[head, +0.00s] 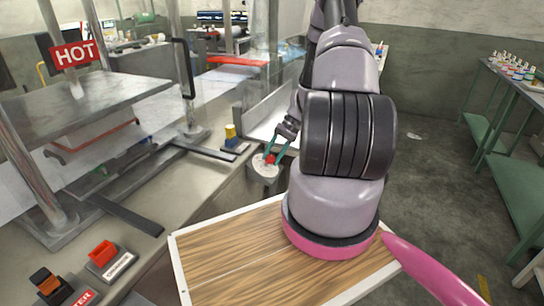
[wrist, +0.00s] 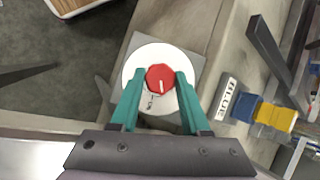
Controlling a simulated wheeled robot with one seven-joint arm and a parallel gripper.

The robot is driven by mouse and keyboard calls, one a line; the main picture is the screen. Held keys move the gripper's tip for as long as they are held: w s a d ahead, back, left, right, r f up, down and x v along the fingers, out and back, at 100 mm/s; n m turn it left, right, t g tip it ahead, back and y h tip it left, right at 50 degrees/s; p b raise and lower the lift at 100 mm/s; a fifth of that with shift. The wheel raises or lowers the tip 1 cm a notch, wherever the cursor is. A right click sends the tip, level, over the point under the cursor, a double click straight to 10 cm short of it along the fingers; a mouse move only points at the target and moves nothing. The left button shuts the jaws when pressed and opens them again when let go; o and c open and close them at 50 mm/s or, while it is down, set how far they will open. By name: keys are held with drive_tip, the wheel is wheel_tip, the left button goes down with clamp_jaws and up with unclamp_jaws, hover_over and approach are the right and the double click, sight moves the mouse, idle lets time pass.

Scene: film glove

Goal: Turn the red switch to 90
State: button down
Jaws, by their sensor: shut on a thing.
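The red switch (wrist: 160,78) is a knob with a white pointer line, set on a round white dial (wrist: 143,58). In the wrist view the pointer line runs roughly up and down the picture; the dial markings are too small to read. My gripper (wrist: 160,88) has its two green fingers on either side of the knob, closed on it. In the head view the red switch (head: 270,159) sits on a grey housing (head: 264,172) at the bench's front edge, with my gripper (head: 271,150) reaching it from above.
A yellow and blue switch (head: 231,134) stands on the bench behind the dial. A metal press with a HOT sign (head: 75,53) stands left. A wooden-topped surface (head: 225,265) is below my arm.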

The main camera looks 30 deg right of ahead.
drive_tip(key=m+t+y, duration=0.1)
drive_tip(key=m, duration=0.1)
drive_tip(key=m+t, duration=0.1)
drive_tip(key=m, duration=0.2)
drive_tip(key=shift+s+d+f+m+y, duration=0.1)
drive_tip(key=shift+d+m+y, duration=0.05)
drive_tip(key=shift+m+y, duration=0.2)
idle(0.4)
drive_tip(key=shift+c, duration=1.9)
unclamp_jaws()
drive_tip(key=shift+d, duration=0.1)
drive_tip(key=v, duration=1)
drive_tip(key=shift+d, duration=0.3)
